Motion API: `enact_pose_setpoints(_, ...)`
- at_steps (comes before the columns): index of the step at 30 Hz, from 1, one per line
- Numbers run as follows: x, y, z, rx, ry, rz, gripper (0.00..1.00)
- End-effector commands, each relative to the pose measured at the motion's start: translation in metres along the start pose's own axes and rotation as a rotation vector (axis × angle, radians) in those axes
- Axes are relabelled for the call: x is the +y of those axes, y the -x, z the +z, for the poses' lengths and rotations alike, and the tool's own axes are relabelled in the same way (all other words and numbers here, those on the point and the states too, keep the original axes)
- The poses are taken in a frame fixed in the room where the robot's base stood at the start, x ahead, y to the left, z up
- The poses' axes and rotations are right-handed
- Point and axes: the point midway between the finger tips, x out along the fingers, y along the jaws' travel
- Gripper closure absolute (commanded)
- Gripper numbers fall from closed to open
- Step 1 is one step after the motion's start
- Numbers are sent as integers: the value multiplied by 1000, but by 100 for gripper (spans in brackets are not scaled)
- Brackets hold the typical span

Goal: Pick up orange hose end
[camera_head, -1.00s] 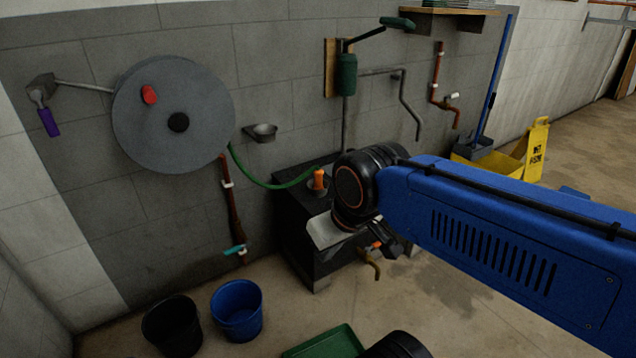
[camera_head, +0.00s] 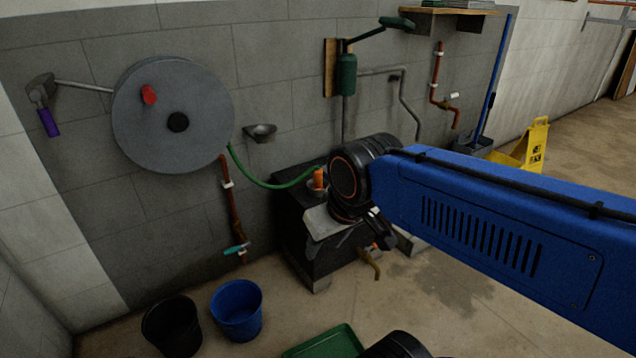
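The orange hose end (camera_head: 318,179) stands upright on top of a dark box-shaped unit (camera_head: 296,232) against the wall. A green hose (camera_head: 262,182) runs to it from the round grey reel (camera_head: 150,110). My gripper (camera_head: 348,232) is just below and to the right of the hose end in the picture, in front of the dark unit. My wrist hides part of it and I cannot make out its fingers clearly. The hose end appears apart from it and nothing is seen held.
A black bucket (camera_head: 172,325) and a blue bucket (camera_head: 237,310) stand on the floor at lower left. A green tray (camera_head: 325,343) lies at the bottom. A brass tap (camera_head: 371,262) sticks out of the unit's front. A yellow sign (camera_head: 533,145) stands at right.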

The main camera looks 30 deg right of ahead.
Motion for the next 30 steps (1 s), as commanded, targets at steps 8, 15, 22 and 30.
enact_pose_setpoints(8, 21, -4, -72, -12, -106, 47, 60)
enact_pose_setpoints(15, 47, -18, -137, -18, -205, 90, 60)
enact_pose_setpoints(22, 77, -40, -197, -21, -295, 129, 60)
enact_pose_setpoints(30, 120, -78, -262, -23, -402, 174, 60)
